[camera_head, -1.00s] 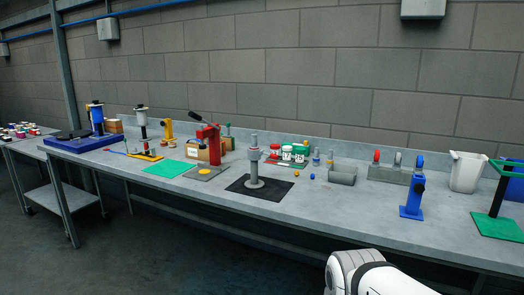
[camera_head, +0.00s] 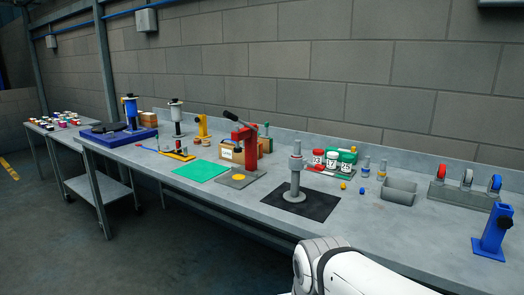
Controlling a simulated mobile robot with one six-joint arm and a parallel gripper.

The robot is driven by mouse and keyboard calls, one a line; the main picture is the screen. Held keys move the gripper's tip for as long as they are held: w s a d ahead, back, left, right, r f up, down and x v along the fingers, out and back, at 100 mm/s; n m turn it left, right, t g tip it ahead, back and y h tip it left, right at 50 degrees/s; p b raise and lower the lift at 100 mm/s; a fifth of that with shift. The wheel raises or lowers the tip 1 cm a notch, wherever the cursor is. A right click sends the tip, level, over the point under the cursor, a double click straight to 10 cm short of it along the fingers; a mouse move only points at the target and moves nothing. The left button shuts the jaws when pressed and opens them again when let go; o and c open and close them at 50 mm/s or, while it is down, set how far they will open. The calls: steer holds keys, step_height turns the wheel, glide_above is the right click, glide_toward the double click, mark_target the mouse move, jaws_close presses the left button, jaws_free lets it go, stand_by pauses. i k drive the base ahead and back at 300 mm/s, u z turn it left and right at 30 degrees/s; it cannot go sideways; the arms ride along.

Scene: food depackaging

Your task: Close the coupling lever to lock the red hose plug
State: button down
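A grey block (camera_head: 460,198) near the back right of the bench carries a red round piece (camera_head: 441,174), a pale grey one (camera_head: 467,178) and a blue one (camera_head: 495,183) in a row. The red piece may be the red hose plug, but it is too small to be sure. I cannot make out a coupling lever on it, or whether one is open or closed. My gripper is out of view; only my white arm shows at the bottom, in front of the bench.
A grey post on a black mat (camera_head: 318,207) stands mid-bench. A red press (camera_head: 248,146) with a black-tipped handle is left of it. A blue stand (camera_head: 493,232) is at the right edge. A grey bin (camera_head: 399,191) is beside the block. A green mat (camera_head: 201,171) lies flat at left.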

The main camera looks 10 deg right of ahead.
mark_target(318, 166)
steer(key=u, duration=0.05)
steer(key=i, duration=1.15)
steer(key=z, duration=0.4)
